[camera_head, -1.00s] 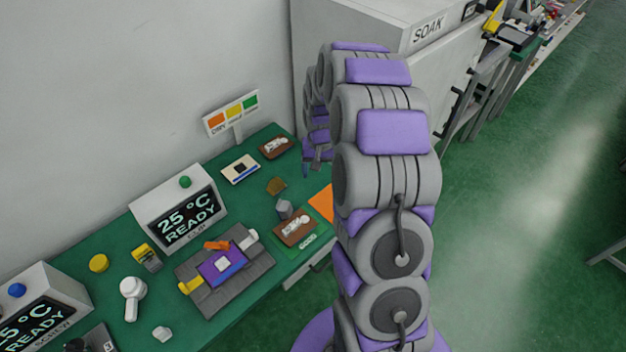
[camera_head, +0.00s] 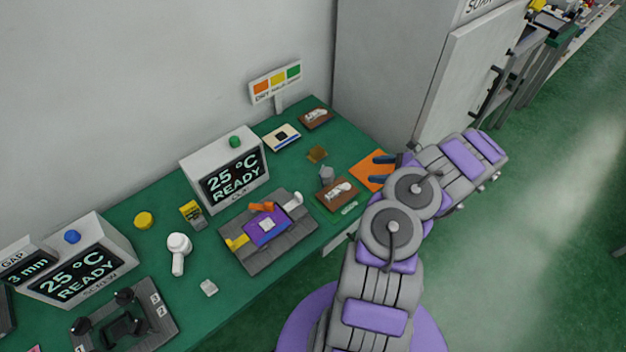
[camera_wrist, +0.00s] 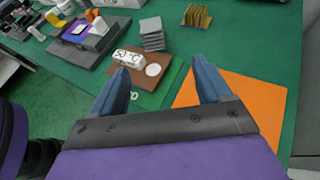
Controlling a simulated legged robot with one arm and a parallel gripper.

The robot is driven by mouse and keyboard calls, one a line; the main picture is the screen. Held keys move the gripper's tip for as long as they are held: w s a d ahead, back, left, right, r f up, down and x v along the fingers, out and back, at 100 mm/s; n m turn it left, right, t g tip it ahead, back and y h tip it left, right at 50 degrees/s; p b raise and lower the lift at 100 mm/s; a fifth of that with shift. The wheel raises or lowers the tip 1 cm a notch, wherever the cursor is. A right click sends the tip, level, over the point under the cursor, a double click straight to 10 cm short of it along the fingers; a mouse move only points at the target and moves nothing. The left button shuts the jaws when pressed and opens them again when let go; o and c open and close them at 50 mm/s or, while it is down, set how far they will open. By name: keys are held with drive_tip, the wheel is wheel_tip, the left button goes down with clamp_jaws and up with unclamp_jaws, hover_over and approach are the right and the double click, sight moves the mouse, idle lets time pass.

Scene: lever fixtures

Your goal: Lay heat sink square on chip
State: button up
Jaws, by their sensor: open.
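A purple board (camera_head: 266,227) sits in a dark grey fixture (camera_head: 240,258) with an orange and a yellow clamp; a small pale square chip (camera_head: 267,224) lies on it. A grey finned block (camera_head: 327,176), which looks like a heat sink, stands on the bench behind a brown pad; it also shows in the wrist view (camera_wrist: 152,34). A gold finned piece (camera_head: 317,154) lies farther back and shows in the wrist view (camera_wrist: 197,14). My gripper (camera_head: 377,169) is open and empty over the orange mat, right of the grey block. Both fingers show in the wrist view (camera_wrist: 161,68).
The brown pad (camera_head: 325,200) with a white labelled item (camera_head: 341,189) lies on a green mat between gripper and fixture. The orange mat (camera_head: 362,177) lies beside it. The "25 °C READY" box (camera_head: 228,170) stands behind the fixture. A large grey cabinet (camera_head: 385,70) rises at the back.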

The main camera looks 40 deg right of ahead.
sight(332, 174)
drive_tip(key=x, duration=0.4)
drive_tip(key=a+b+x, duration=0.1)
drive_tip(key=x, duration=0.3)
drive_tip(key=b+x, duration=0.1)
drive_tip(key=x, duration=0.3)
drive_tip(key=shift+s+a+r, duration=0.2)
drive_tip(key=shift+s+r, duration=0.05)
drive_tip(key=shift+s, duration=0.05)
drive_tip(key=shift+w+d+f, duration=0.3)
drive_tip(key=shift+w+d, duration=0.05)
drive_tip(key=shift+w+a+f, duration=0.1)
drive_tip(key=shift+w+f, duration=0.05)
drive_tip(key=shift+f, duration=0.1)
drive_tip(key=w+a, duration=0.1)
drive_tip(key=a, duration=0.1)
drive_tip(key=w+a+f+b, duration=0.1)
drive_tip(key=w+a, duration=0.1)
drive_tip(key=shift+a+f, duration=0.2)
drive_tip(key=shift+a, duration=0.05)
drive_tip(key=shift+d, duration=0.3)
drive_tip(key=shift+d+f, duration=0.15)
drive_tip(key=shift+d, duration=0.25)
drive_tip(key=shift+c, duration=2)
drive_tip(key=shift+a, duration=0.5)
drive_tip(key=c, duration=0.6)
drive_tip(key=shift+c, duration=0.8)
drive_tip(key=shift+d, duration=0.2)
